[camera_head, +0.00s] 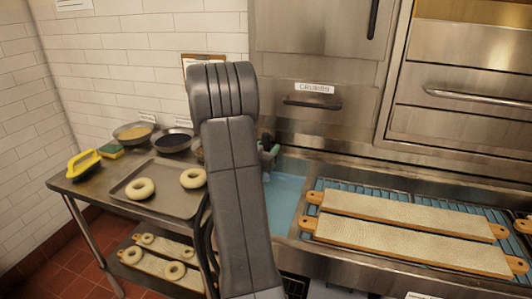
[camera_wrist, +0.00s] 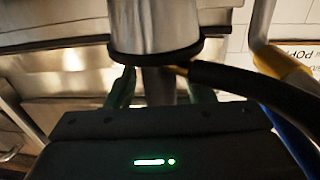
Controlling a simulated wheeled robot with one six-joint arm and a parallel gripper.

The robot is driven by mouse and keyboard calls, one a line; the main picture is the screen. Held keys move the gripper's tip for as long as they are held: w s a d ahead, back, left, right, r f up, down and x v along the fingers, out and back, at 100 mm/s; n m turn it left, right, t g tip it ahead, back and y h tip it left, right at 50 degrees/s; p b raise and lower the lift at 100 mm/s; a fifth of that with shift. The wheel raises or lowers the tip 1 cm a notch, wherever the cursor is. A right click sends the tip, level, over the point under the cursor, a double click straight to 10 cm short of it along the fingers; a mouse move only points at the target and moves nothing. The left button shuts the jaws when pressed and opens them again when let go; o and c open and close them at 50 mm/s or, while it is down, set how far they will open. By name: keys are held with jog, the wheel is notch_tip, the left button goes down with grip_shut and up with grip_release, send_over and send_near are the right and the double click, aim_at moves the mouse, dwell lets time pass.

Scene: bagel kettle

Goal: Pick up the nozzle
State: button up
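The nozzle (camera_wrist: 155,28), a metal cylinder with a dark lower rim, fills the top middle of the wrist view. A narrower grey stem (camera_wrist: 159,86) shows below its rim. My gripper (camera_wrist: 162,84) has its two green fingers apart, one on each side of this stem, with visible gaps between. The nozzle's rim covers the fingertips, so contact with the nozzle is hidden. In the head view my arm hides most of the gripper; a green finger shows by the left end of the sink. The nozzle cannot be made out clearly there.
A black hose (camera_wrist: 252,84) with a yellow end runs close to my gripper on the right. The sink holds blue water (camera_head: 285,190). Boards (camera_head: 400,240) lie on a rack to the right. A tray (camera_head: 165,202) with two bagels sits on the left table.

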grip_shut()
jog(key=shift+r, duration=0.1)
notch_tip(320, 180, up, 11)
jog(key=shift+r+p, duration=0.1)
jog(key=shift+p, duration=0.9)
jog(key=shift+r+p, duration=0.4)
jog(key=shift+p, duration=0.05)
jog(key=shift+f, duration=0.1)
jog(key=shift+d, duration=0.1)
